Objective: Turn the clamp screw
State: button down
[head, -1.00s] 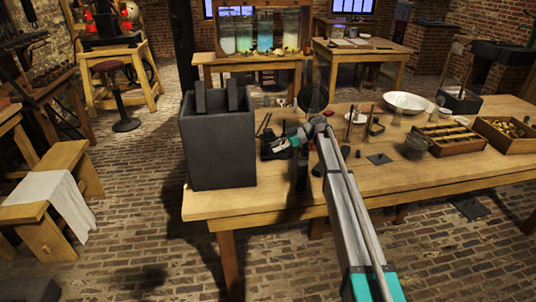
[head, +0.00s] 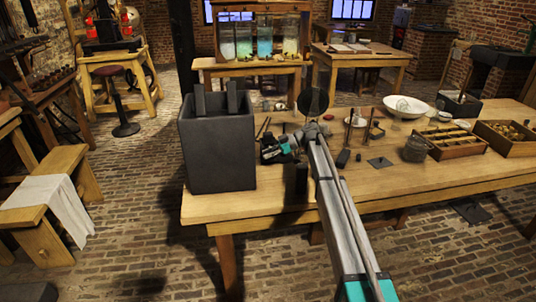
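My gripper (head: 267,153) is at the end of my arm, low over the wooden table (head: 400,190), just right of a large dark grey open box (head: 218,155). Dark items lie on the table around the fingertips and blend with them, so I cannot tell whether the fingers are open or touching anything. Two dark upright plates (head: 233,97) stick up out of the box. I cannot make out the clamp screw; it is too small or hidden by the gripper.
A dark round disc (head: 313,101) stands behind my arm's wrist. The table's front strip is mostly clear.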

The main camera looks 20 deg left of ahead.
jog(key=shift+r+t+h+p, duration=0.1)
jog(key=shift+t+h+p, duration=0.3)
jog(key=shift+p, duration=0.45)
jog(key=shift+s+a+h+p, duration=0.1)
jog(key=shift+h+p, duration=0.6)
jog(key=shift+p, duration=0.1)
jog(key=t+h+p, duration=0.2)
jog(key=p, duration=0.1)
jog(key=shift+s+f+h, duration=0.1)
jog(key=shift+f+h, duration=0.15)
jog(key=shift+h, duration=0.05)
jog(key=t+h+p, duration=0.1)
jog(key=h, duration=0.1)
jog(key=f+t+h+p, duration=0.1)
jog(key=shift+h+p, duration=0.35)
jog(key=shift+h, duration=0.05)
jog(key=shift+f+t+h, duration=0.25)
jog(key=shift+t+h, duration=0.4)
jog(key=shift+h, duration=0.2)
jog(key=shift+f+t+h, duration=0.2)
jog(key=shift+t+h, duration=0.45)
jog(key=shift+h, duration=0.2)
jog(key=shift+d, duration=0.2)
jog(key=c, duration=0.8)
grip_release()
jog(key=shift+w, duration=0.2)
